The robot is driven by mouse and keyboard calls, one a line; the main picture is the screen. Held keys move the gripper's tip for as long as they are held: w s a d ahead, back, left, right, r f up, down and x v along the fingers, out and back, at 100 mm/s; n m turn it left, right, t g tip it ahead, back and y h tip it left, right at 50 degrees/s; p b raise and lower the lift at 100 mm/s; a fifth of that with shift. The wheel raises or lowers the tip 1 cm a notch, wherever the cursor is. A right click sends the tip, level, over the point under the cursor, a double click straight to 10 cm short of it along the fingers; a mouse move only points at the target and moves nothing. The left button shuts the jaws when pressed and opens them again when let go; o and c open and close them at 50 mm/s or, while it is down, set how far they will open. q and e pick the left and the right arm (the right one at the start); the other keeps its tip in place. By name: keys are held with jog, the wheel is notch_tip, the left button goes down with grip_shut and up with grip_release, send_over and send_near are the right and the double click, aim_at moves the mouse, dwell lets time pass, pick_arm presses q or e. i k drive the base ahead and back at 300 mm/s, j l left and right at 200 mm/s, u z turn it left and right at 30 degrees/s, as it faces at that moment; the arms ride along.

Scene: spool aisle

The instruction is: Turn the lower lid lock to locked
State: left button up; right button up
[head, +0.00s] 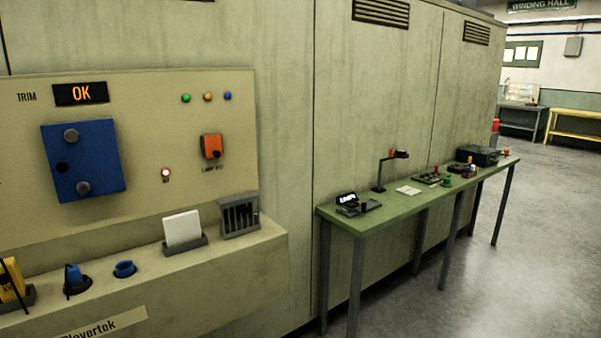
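A blue lid (99,160) is on the beige panel at the left of the head view, below a display reading OK. It carries two round grey knobs that look like lid locks. The upper lid lock (71,135) is near the top of the lid. The lower lid lock (83,188) is near its bottom edge. The knobs are too small to tell which way each is turned. A dark round spot lies between them at the lid's left. Neither of my grippers is in view.
A ledge (240,252) juts out below the panel, with a white card (182,229) in a holder, a blue ring (124,269) and a blue-handled tool (75,277). An orange switch (211,147) is right of the lid. A green table (390,215) with several items stands farther right; grey floor is clear beyond.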

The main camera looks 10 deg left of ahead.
aim_at(83, 188)
jog(key=u, duration=1.6)
